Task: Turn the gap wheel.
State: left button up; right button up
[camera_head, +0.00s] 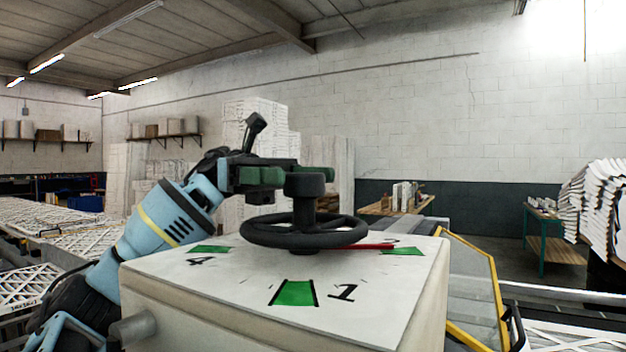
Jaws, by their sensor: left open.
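The gap wheel is a black handwheel (262,241) with a raised knob (305,185). It lies flat above the white top of a box (220,292). A red pointer (372,246) reaches out from under the wheel to the right, close to a green mark (403,251). Other green marks stand by the numbers 1 (343,293) and 4 (200,261). My left gripper (300,176) is open at the knob, with its fingers level with the knob's upper part. The knob hides part of the fingers, so contact cannot be told. My right gripper is not in view.
A yellow-framed clear panel (478,290) stands just right of the box. White filter panels lie on a conveyor (60,225) at the left. A workbench (548,240) and stacked filters (598,205) stand at the right.

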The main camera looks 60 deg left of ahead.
aim_at(275, 215)
pick_arm(q)
jog(key=shift+s+a, duration=0.2)
jog(key=shift+a, duration=0.8)
jog(key=shift+s+a, duration=0.15)
jog(key=shift+a, duration=0.8)
